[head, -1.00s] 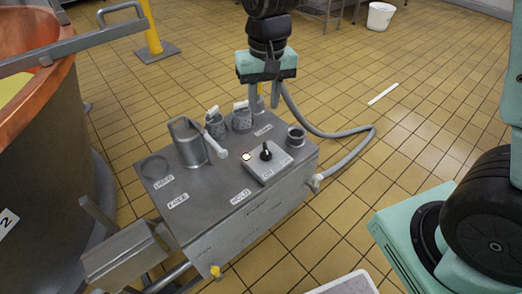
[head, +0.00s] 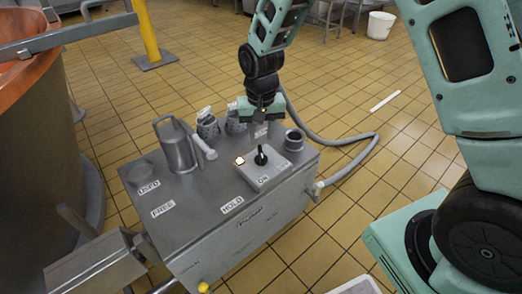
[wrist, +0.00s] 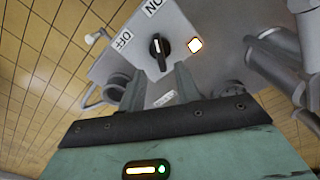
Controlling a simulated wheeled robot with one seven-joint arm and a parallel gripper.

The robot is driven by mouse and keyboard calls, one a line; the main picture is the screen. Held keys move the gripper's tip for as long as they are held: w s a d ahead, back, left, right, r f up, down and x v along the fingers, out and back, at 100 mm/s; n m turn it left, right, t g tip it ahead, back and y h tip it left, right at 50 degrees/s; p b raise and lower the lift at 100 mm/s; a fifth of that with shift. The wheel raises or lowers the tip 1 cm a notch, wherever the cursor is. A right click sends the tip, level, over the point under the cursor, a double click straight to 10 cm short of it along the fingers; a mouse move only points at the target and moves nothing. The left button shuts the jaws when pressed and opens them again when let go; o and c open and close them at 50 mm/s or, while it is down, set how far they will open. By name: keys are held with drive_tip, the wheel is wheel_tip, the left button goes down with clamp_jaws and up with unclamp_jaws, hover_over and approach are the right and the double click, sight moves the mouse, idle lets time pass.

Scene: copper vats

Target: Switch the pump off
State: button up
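The pump switch is a black knob (head: 261,156) on a small grey control box (head: 276,172) on top of the steel pump cabinet (head: 190,215). In the wrist view the knob (wrist: 159,50) stands between the ON label (wrist: 153,6) and the OFF label (wrist: 122,42); its pointer looks closer to the ON side. A lamp (head: 239,161) beside it is lit; it also glows in the wrist view (wrist: 195,44). My gripper (head: 262,132) is just above and behind the knob, fingers down. In the wrist view its fingers (wrist: 159,72) are apart, empty, and short of the knob.
A metal jug (head: 177,148) and smaller containers (head: 208,126) stand on the cabinet, left of my gripper. A short round pipe (head: 294,140) is right of the box, and a grey hose (head: 350,160) loops on the floor. A copper vat (head: 40,150) is at far left.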

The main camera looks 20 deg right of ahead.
sight(261, 151)
wheel_tip(261, 151, down, 6)
drive_tip(key=shift+r+b, duration=0.1)
drive_tip(key=shift+b, duration=0.45)
clamp_jaws()
